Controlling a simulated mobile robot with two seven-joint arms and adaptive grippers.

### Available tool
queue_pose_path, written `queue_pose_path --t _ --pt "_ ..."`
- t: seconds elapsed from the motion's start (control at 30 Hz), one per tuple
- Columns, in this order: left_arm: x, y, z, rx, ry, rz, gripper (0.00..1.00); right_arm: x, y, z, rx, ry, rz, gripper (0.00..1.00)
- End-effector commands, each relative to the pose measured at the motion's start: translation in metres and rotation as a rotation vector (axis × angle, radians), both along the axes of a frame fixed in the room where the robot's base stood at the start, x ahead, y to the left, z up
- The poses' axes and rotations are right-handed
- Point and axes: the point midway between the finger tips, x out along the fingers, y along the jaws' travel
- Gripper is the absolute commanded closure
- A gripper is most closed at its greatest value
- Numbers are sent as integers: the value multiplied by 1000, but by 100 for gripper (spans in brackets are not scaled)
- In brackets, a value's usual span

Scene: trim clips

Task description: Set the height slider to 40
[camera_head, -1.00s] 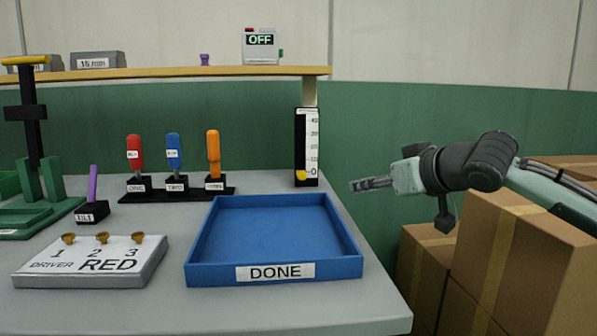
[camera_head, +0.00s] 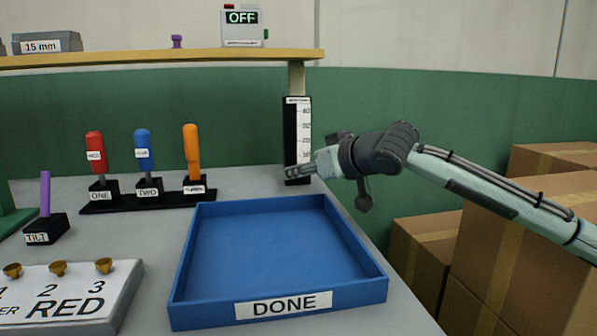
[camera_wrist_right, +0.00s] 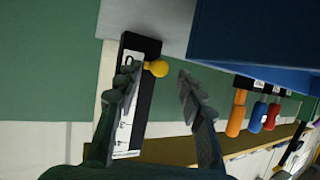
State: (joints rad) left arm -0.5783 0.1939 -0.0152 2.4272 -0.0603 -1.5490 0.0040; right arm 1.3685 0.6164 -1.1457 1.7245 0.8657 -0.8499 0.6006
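The height slider (camera_head: 291,125) is an upright black post with a white numbered scale, at the table's back right corner. Its yellow knob (camera_wrist_right: 157,68) shows in the right wrist view near the post's bottom end; in the head view it is hidden behind my right gripper (camera_head: 291,173). In the wrist view the right gripper (camera_wrist_right: 158,77) is open, with one finger over the scale and the other off to the side. The knob appears in the gap between the fingertips; I cannot tell whether they touch it. My left gripper is not in view.
The blue DONE tray (camera_head: 377,287) lies just in front of the slider. A rack (camera_head: 110,208) with three screwdrivers stands to its left. A wooden shelf (camera_head: 150,57) runs above, carrying an OFF box (camera_head: 243,30). Cardboard boxes (camera_head: 425,250) stand right of the table.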

Motion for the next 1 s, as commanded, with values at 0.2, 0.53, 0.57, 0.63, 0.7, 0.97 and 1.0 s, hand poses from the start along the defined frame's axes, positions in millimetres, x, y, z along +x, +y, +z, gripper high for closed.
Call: queue_pose_path --t 0.2,0.53,0.57,0.63,0.7,0.97,1.0 --pt "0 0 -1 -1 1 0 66 14 9 -6 -1 -2 -1 61" --pt "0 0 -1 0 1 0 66 14 9 -7 -1 -2 -1 70" --pt "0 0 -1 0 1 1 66 14 9 -7 -1 -2 -1 74" --pt "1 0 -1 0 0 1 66 14 9 -7 -1 -2 -1 82" --pt "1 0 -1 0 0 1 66 14 9 -7 -1 -2 -1 91" --pt "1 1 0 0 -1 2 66 14 9 -7 0 -1 0 100" --pt "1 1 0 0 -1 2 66 14 9 -7 0 -1 0 100"
